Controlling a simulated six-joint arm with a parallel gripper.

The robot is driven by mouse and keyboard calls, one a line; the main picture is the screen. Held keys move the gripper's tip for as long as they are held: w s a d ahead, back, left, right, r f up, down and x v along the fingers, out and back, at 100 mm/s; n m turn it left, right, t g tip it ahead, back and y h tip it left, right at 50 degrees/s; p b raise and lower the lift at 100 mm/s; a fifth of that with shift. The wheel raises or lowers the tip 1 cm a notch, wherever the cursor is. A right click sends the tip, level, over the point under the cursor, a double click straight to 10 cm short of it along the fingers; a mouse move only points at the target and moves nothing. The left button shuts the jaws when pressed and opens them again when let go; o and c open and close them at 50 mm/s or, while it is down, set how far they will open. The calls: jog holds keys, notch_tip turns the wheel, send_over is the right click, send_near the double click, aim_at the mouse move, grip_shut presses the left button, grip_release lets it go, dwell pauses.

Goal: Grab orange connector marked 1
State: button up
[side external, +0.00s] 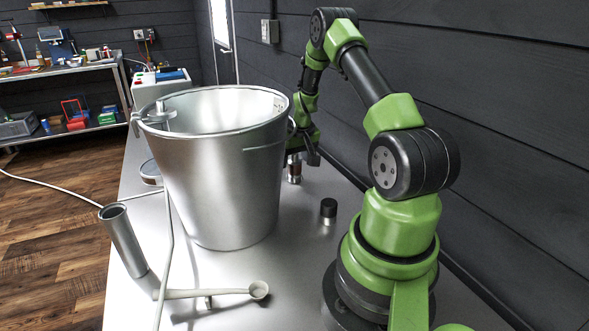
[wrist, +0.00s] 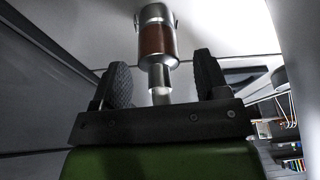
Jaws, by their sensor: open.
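A metal connector (wrist: 155,42) with an orange-brown band is in the wrist view, ahead of and between the two dark fingers of my gripper (wrist: 162,75). The fingers are apart, with visible gaps on both sides of the connector's narrower pale end. In the side external view the connector (side external: 294,173) stands upright on the metal table, just right of the large bucket. No number 1 is readable on the connector.
The tall metal bucket (side external: 222,175) stands close on the left. A small dark-topped cylinder (side external: 328,209) stands on the table (side external: 290,235) nearer the camera. A dark wall (side external: 480,90) runs along the right.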

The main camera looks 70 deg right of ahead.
jog(key=shift+x, duration=1)
jog(key=c, duration=1.1)
jog(key=shift+r, duration=0.1)
